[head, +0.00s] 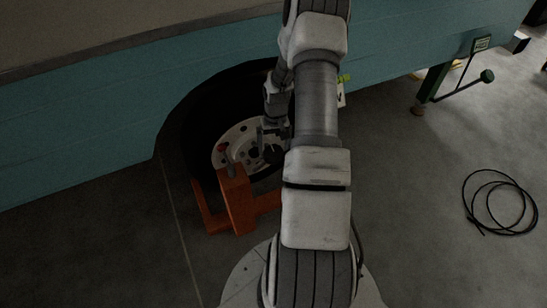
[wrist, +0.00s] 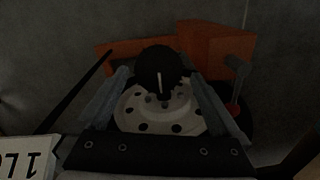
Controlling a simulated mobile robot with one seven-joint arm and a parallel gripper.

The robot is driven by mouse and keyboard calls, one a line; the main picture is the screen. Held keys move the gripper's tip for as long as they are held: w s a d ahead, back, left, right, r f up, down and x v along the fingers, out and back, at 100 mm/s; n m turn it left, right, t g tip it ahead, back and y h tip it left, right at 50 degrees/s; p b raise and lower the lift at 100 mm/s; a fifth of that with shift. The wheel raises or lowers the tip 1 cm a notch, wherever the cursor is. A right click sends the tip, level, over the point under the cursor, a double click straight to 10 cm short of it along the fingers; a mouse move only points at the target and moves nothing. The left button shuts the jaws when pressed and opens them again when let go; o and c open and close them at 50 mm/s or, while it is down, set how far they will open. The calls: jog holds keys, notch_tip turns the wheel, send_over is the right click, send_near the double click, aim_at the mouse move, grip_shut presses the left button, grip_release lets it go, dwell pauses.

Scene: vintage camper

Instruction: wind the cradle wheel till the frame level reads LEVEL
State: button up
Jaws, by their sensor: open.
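The camper's road wheel, with a white rim with dark holes (head: 225,152), sits in the dark wheel arch. An orange cradle (head: 238,200) stands against it on the floor. My gripper (head: 270,140) is in front of the rim; my arm hides part of this area. In the wrist view my gripper (wrist: 158,75) is open. A black round knob or hub (wrist: 155,64) with a pale mark lies between its fingers, in front of the white rim (wrist: 160,122). I cannot tell whether the fingers touch it. I cannot make out a frame level or its reading.
A green stand (head: 437,80) with a crank and small sign stands at the right. A black cable coil (head: 499,203) lies on the floor. The teal camper side (head: 80,140) borders the left. Floor between cable and arm is clear.

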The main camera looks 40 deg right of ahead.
aim_at(274, 152)
jog(key=shift+f+b, duration=0.5)
jog(key=shift+f, duration=1.85)
jog(key=c, duration=1.1)
